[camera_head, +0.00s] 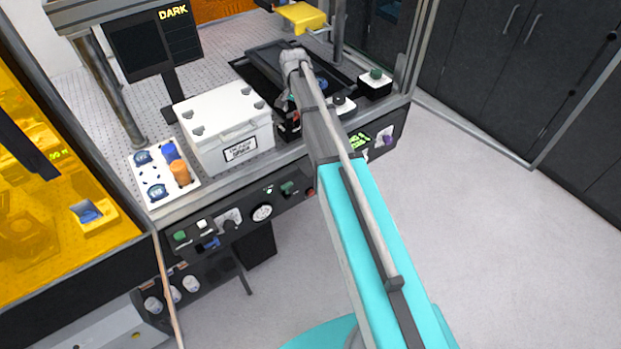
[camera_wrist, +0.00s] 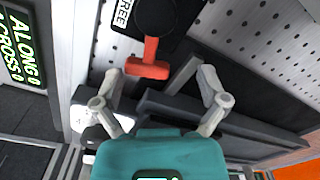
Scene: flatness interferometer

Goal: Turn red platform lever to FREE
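The red platform lever (camera_wrist: 150,58) shows in the wrist view, with a T-shaped red handle on a round black hub (camera_wrist: 157,14). Its handle points down the picture, toward my gripper. A label reading FREE (camera_wrist: 123,13) lies at the upper left of the hub, and the handle does not point at it. My gripper (camera_wrist: 160,76) is open, its two grey fingers spread left and right of the handle's end. I cannot tell whether either finger touches it. In the head view my arm hides the gripper area and I cannot make out the lever clearly.
A green display (camera_wrist: 20,45) reads ALONG 0, CROSS 0. A perforated plate (camera_wrist: 265,45) lies at right. In the head view, a white box (camera_head: 224,125) and a white tray (camera_head: 150,190) stand left of my arm, near a DARK screen (camera_head: 140,46). Floor at right is clear.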

